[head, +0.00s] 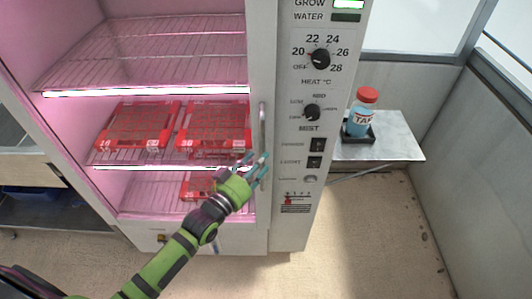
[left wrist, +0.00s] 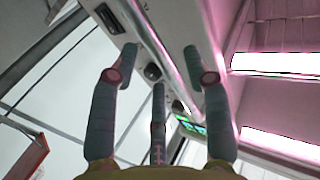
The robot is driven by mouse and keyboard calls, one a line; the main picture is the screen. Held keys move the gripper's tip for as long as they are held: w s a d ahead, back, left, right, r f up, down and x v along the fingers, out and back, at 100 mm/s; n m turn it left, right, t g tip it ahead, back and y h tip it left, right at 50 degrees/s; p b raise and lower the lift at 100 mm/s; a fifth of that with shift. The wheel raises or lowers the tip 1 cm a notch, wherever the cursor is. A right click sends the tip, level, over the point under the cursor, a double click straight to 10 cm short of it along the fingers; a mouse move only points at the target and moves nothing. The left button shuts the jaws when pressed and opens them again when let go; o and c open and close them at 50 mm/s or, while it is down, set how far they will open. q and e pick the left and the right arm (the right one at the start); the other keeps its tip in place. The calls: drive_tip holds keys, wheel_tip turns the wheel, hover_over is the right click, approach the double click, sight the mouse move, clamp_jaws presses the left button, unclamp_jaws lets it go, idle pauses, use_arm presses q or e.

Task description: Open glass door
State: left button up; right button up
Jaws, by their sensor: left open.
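The glass door (head: 261,60) is on the front of a tall white cabinet, and the pink-lit inside shows through it. It looks shut. Its upright bar handle (head: 262,130) is on the right edge of the door frame. My left gripper (head: 256,169) is at the lower end of the handle, with its fingers spread and empty. I cannot tell whether a finger touches the handle. In the left wrist view the three fingers of my left gripper (left wrist: 152,50) stand apart, pointing up along the cabinet front. My right gripper is out of view.
Red trays (head: 138,124) sit on wire shelves inside. A control panel with knobs (head: 320,58) is right of the door. A metal side table (head: 395,135) holds a red-capped bottle (head: 362,112). The floor (head: 370,230) in front on the right is clear.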

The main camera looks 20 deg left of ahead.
use_arm(q)
drive_tip(key=shift+x, duration=1.55)
clamp_jaws()
